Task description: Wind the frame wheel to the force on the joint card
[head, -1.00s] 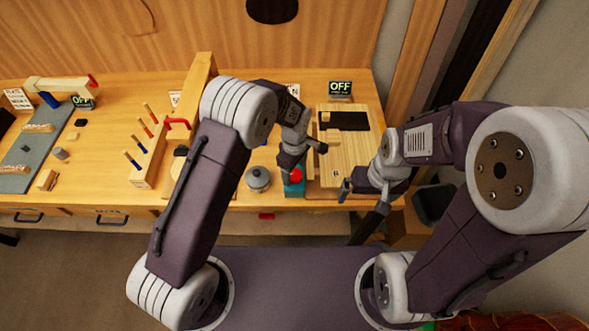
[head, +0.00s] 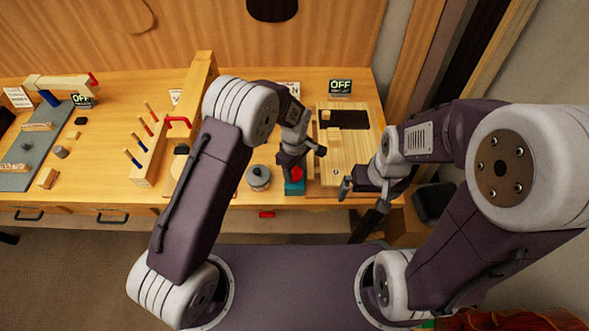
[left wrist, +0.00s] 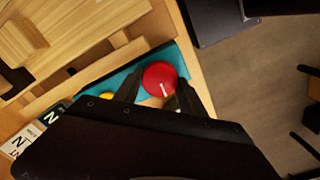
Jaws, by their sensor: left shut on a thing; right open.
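The red wheel (head: 297,173) sits on a teal base (head: 294,188) at the bench's front edge. In the left wrist view the wheel (left wrist: 160,79) shows a pale mark on its face. My left gripper (head: 291,166) is shut on the wheel, with one finger on each side of it in the left wrist view (left wrist: 158,90). A white card (left wrist: 22,142) with an N shows there at the lower left, mostly cut off and too small to read fully. My right gripper (head: 362,188) is open and empty, right of the wheel.
A wooden board (head: 345,150) lies behind and right of the wheel, with a display (head: 340,87) reading OFF beyond it. A grey lidded pot (head: 258,177) stands close left. A rack of coloured handles (head: 150,165) is further left.

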